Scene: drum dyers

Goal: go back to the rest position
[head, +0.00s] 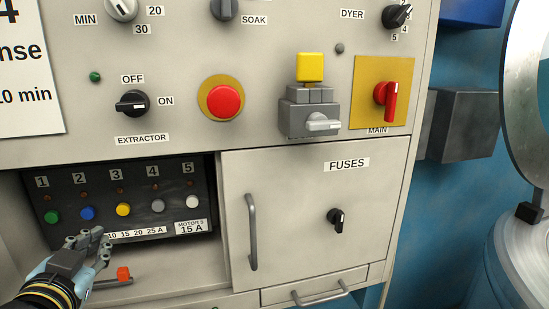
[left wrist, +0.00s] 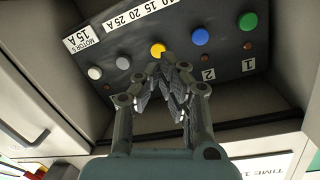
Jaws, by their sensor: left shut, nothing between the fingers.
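My left gripper (head: 98,241) is at the lower left, in front of the open fuse bay, below the blue and yellow buttons. Its fingers are shut and hold nothing. In the left wrist view the closed fingertips (left wrist: 174,78) lie just below the yellow button (left wrist: 158,50) in the picture; I cannot tell if they touch the panel. The dark fuse panel (head: 60,175) carries numbered buttons: green (head: 51,217), blue (head: 88,213), yellow (head: 123,209), grey (head: 158,206) and white (head: 192,202). My right gripper is not in view.
A drawer handle (head: 320,296) juts out below. Knobs and a red button (head: 225,103) protrude above.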

